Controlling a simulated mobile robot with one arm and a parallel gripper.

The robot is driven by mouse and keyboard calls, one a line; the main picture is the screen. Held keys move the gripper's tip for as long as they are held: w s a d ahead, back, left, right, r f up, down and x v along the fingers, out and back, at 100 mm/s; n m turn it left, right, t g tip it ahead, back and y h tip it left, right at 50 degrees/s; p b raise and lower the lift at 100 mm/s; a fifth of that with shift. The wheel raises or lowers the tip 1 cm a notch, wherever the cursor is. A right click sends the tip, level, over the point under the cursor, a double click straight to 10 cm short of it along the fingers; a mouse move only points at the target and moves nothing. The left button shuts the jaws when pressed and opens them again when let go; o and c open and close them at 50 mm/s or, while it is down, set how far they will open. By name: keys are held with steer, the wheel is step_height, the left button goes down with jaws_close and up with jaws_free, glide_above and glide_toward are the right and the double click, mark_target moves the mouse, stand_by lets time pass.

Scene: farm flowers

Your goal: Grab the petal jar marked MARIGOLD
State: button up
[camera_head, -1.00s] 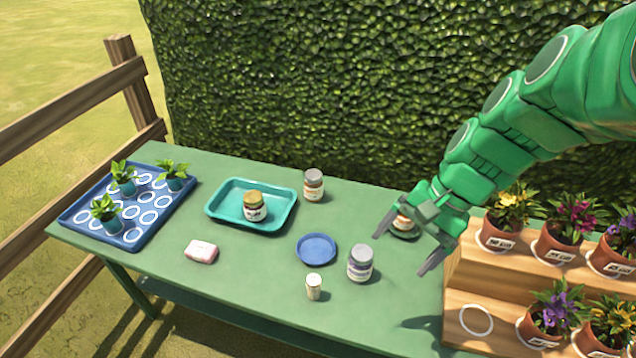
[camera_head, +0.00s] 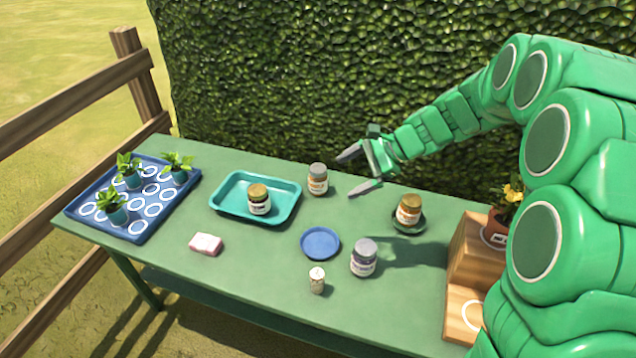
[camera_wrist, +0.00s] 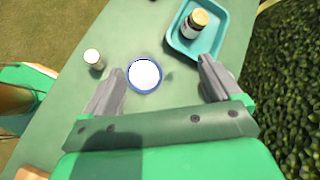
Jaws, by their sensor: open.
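Several jars stand on the green table, and I cannot read MARIGOLD on any label. One gold-lidded jar (camera_head: 259,204) stands in the teal tray and also shows in the wrist view (camera_wrist: 189,29). Another gold-lidded jar (camera_head: 408,214) stands on a dark green saucer (camera_head: 420,226) at the right. A grey-lidded jar (camera_head: 318,186) stands near the back edge, and another (camera_head: 363,264) stands toward the front. My gripper (camera_head: 347,176) is open and empty, its fingers pointing left, above the back of the table by the back grey-lidded jar.
The teal tray (camera_head: 228,208) lies left of centre. A blue plate (camera_head: 320,243), a small pale shaker (camera_head: 317,284) and a pink block (camera_head: 205,245) lie toward the front. A blue seedling tray (camera_head: 150,231) is far left. A wooden stepped stand (camera_head: 464,262) is right; a hedge (camera_head: 300,80) rises behind.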

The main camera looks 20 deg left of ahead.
steer(key=w+a+f+m+t+y, duration=0.1)
steer(key=w+a+f+m, duration=0.25)
steer(key=w+f, duration=0.2)
steer(key=w+a+f+m+y, duration=0.2)
steer(key=w+a+f, duration=0.2)
steer(key=w, duration=0.3)
steer(key=m+t+y, duration=0.1)
steer(key=m+t, duration=0.1)
steer(key=m, duration=0.2)
glide_toward(314, 170)
step_height(314, 170, down, 3)
steer(key=w+a, duration=0.1)
steer(key=a, duration=0.2)
steer(key=shift+w+x, duration=0.2)
steer(key=shift+x, duration=3.65)
steer(key=shift+w+r, duration=0.1)
steer(key=shift+w, duration=0.05)
steer(key=c, duration=1.2)
steer(key=shift+r, duration=0.1)
